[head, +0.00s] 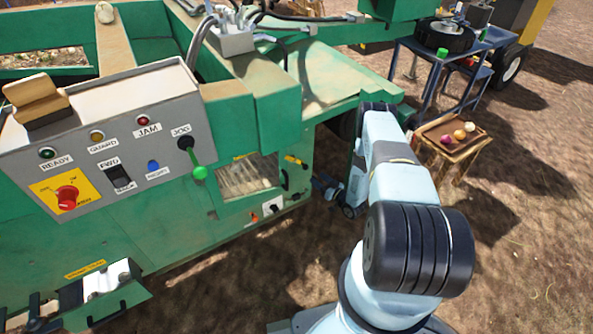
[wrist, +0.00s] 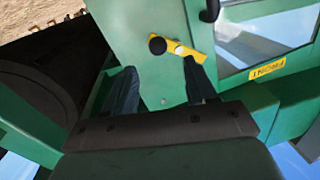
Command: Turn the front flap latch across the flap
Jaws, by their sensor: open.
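The front flap latch is a yellow bar (wrist: 195,54) with a round black knob at one end and a pale pivot near its middle. In the head view the latch (head: 296,161) sits on the green machine, right of the flap's upper corner.
A black handle (wrist: 208,10) stands out beside the flap window. A yellow label (wrist: 267,66) is under the window. The grey control panel (head: 110,140) with a green-knobbed lever is at left. Bare dirt lies around the machine.

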